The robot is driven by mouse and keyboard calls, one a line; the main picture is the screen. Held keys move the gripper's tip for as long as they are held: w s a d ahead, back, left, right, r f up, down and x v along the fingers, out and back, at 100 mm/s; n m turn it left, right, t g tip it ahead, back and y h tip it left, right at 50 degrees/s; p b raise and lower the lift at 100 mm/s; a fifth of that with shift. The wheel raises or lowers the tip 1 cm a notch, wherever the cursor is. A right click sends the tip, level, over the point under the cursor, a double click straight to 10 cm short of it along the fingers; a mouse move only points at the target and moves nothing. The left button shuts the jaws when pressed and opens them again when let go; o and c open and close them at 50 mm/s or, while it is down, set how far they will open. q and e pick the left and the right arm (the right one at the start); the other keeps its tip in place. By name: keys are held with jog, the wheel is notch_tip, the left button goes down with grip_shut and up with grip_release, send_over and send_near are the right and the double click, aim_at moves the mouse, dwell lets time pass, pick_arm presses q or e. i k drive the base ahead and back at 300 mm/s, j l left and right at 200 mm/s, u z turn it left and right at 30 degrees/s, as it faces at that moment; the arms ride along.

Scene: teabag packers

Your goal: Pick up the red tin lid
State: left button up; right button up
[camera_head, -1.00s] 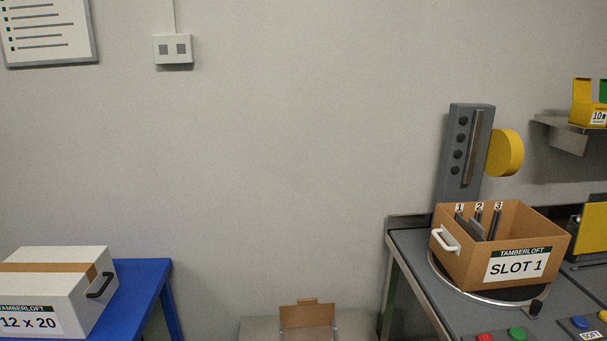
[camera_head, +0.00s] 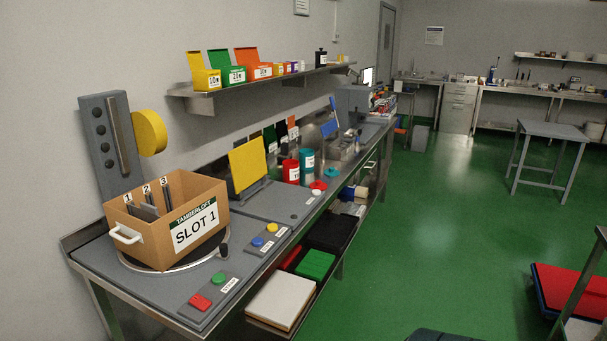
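A small flat red disc, which looks like the red tin lid (camera_head: 318,185), lies on the long grey bench right of the tins. A small white piece (camera_head: 316,192) is right in front of it. The red tin (camera_head: 291,171) and a teal tin (camera_head: 307,164) stand upright side by side just left of the lid. Neither of my grippers is in view.
A cardboard SLOT 1 box (camera_head: 150,246) sits on a turntable at the bench's near end, with a yellow panel (camera_head: 249,164) behind it. Coloured buttons (camera_head: 218,278) line the front edge. A wall shelf (camera_head: 200,103) hangs above. Green floor (camera_head: 430,220) right of the bench is open.

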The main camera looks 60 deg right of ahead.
aim_at(319, 185)
jog(key=z, duration=1.7)
